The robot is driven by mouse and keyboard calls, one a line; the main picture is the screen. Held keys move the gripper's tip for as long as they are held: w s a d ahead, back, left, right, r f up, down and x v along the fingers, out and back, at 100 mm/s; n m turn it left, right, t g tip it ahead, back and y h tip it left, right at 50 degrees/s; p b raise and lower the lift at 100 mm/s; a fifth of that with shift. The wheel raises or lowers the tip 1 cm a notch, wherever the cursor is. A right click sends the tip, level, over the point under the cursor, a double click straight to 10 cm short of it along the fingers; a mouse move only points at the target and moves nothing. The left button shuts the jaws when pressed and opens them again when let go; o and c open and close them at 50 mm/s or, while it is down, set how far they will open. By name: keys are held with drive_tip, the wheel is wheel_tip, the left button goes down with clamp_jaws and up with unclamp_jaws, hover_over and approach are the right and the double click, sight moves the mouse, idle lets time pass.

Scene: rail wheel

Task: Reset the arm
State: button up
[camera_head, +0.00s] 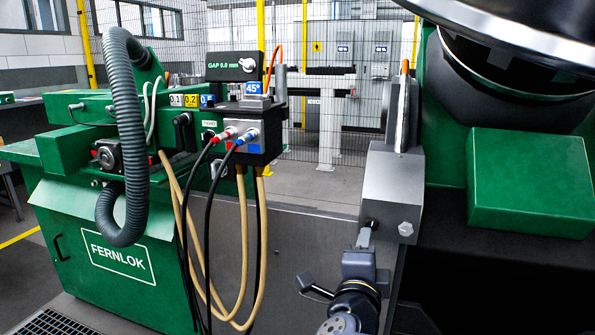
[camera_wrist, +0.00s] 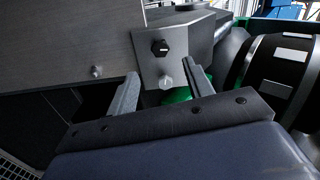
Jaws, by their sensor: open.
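My gripper (camera_head: 364,238) is at the lower centre right in the head view, at the top of my arm, close to the front of a grey metal block (camera_head: 388,185). In the wrist view my gripper (camera_wrist: 163,70) is open, with its two fingers apart and nothing held between them. The grey block (camera_wrist: 190,45) shows just beyond the fingers, with a dark hex bolt (camera_wrist: 160,47) and a lighter round pin (camera_wrist: 165,77) on its face. The pin appears between the fingertips; I cannot tell whether anything touches.
A green FERNLOK machine (camera_head: 125,265) stands at left with a grey hose (camera_head: 130,130) and hanging cables (camera_head: 243,240). A green box (camera_head: 528,182) and large round metal part (camera_head: 515,35) are at right. A mesh fence (camera_head: 235,28) stands behind.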

sight(372, 225)
drive_tip(key=b+x, duration=0.1)
drive_tip(key=x, duration=0.8)
drive_tip(key=shift+w+b, duration=0.1)
drive_tip(key=shift+b, duration=0.2)
drive_tip(key=n+p, duration=0.2)
drive_tip(key=shift+r+n, duration=0.2)
drive_tip(key=shift+n, duration=0.2)
drive_tip(key=n+p, duration=0.4)
drive_tip(key=n, duration=0.1)
drive_tip(key=n+p, duration=0.4)
drive_tip(key=n, duration=0.1)
drive_tip(key=shift+p, duration=0.3)
drive_tip(key=n+p, duration=0.4)
drive_tip(key=shift+f, duration=0.1)
drive_tip(key=shift+v, duration=2.45)
drive_tip(key=shift+f, duration=0.15)
